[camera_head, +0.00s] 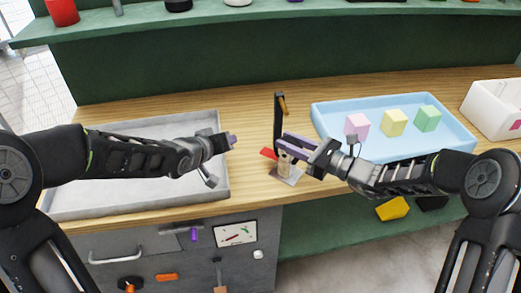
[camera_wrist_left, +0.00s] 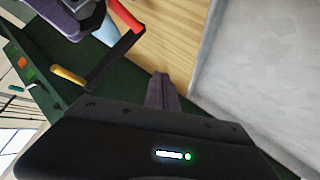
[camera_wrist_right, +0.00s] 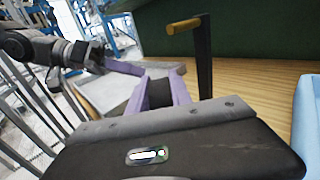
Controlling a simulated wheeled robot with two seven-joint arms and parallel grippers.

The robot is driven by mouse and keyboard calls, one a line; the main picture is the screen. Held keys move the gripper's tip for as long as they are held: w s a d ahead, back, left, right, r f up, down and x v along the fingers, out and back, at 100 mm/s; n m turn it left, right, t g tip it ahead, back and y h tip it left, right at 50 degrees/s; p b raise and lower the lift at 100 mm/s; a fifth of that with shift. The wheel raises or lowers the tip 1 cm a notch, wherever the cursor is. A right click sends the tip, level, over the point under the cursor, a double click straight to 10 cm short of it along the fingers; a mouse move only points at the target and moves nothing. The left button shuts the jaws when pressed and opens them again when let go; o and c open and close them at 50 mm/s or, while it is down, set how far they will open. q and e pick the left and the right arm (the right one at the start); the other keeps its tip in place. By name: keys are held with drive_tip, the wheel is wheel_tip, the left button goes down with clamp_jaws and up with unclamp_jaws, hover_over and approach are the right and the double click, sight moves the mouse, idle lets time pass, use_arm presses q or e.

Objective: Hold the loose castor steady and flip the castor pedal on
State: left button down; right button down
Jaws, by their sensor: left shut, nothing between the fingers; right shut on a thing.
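The castor stands on the wooden worktop on a small metal plate (camera_head: 288,177), with a pale body (camera_head: 285,166) partly hidden by my right gripper. A red pedal (camera_head: 268,153) sticks out to its left; it also shows in the left wrist view (camera_wrist_left: 125,15). A black upright bar (camera_head: 278,115) with a yellow peg (camera_wrist_right: 184,25) rises behind it. My right gripper (camera_head: 286,146) is shut on the upper part of the castor; a dark piece (camera_wrist_right: 158,94) shows between its purple fingers. My left gripper (camera_head: 234,140) is shut and empty, left of the pedal and apart from it.
A grey tray (camera_head: 130,203) lies under my left arm. A blue tray (camera_head: 318,110) with pink, yellow and green foam blocks is at the right, beside a white bin (camera_head: 490,118). A green shelf (camera_head: 200,18) runs along the back. Bare worktop lies behind the castor.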

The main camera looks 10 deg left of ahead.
use_arm(q)
drive_tip(key=s+d+r+m+t+h, duration=0.2)
drive_tip(key=s+d+m+h, duration=0.1)
drive_tip(key=s+m, duration=0.4)
drive_tip(key=shift+s+d+r+m, duration=0.3)
drive_tip(key=shift+d+r, duration=0.1)
drive_tip(key=shift+d, duration=0.1)
drive_tip(key=shift+w, duration=0.1)
hover_over(271, 154)
drive_tip(key=s+a, duration=0.2)
drive_tip(key=a, duration=0.2)
wheel_tip(271, 154, down, 2)
drive_tip(key=f, duration=0.2)
drive_tip(key=w+d+f, duration=0.1)
drive_tip(key=shift+f, duration=0.75)
